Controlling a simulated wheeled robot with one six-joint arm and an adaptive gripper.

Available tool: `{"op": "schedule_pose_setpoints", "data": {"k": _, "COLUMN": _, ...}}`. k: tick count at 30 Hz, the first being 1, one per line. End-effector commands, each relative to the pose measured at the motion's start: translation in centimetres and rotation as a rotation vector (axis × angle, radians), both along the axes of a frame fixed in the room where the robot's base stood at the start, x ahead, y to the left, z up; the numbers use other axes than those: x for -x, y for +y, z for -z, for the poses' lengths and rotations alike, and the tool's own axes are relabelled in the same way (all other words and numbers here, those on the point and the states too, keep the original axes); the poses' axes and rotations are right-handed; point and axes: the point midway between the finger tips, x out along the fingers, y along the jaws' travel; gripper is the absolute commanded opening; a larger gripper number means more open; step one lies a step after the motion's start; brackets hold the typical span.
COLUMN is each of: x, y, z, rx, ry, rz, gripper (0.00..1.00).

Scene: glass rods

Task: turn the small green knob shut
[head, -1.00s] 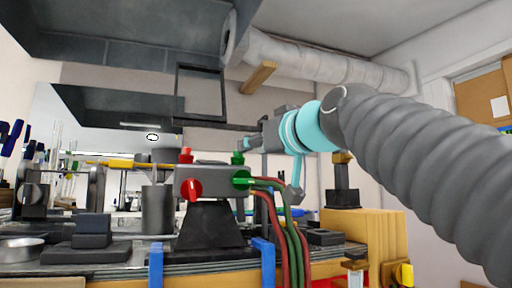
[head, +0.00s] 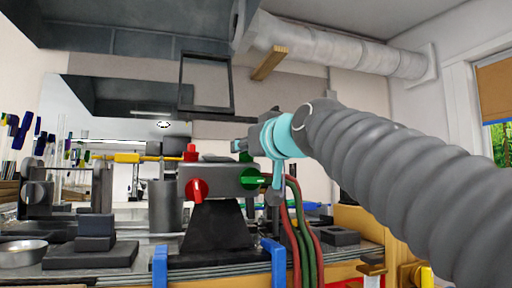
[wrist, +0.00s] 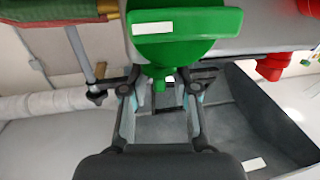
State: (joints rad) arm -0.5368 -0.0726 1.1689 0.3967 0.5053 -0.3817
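A grey valve block (head: 220,179) stands on a dark pedestal. A large green knob (head: 252,180) is on its front, and the small green knob (head: 243,156) is on top, partly hidden by my gripper (head: 245,146). In the wrist view the large green knob (wrist: 185,40) fills the top middle and the small green knob (wrist: 158,80) points down below it. My gripper (wrist: 157,90) is open, with a finger on either side of the small green knob and visible gaps. I cannot tell whether either finger touches it.
A large red knob (head: 196,190) and a small red knob (head: 191,152) sit on the block's left side. Red and green hoses (head: 298,230) hang at its right. Blue clamps (head: 278,268) stand at the front edge. A dark frame (head: 205,84) hangs above.

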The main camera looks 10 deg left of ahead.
Motion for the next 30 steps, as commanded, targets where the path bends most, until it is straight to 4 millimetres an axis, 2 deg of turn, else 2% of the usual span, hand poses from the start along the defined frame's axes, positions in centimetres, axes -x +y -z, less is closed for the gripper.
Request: {"op": "schedule_pose_setpoints", "data": {"k": 30, "x": -0.27, "y": -0.05, "z": 0.60, "rx": 0.007, "ry": 0.012, "rz": 0.013, "gripper": 0.00}}
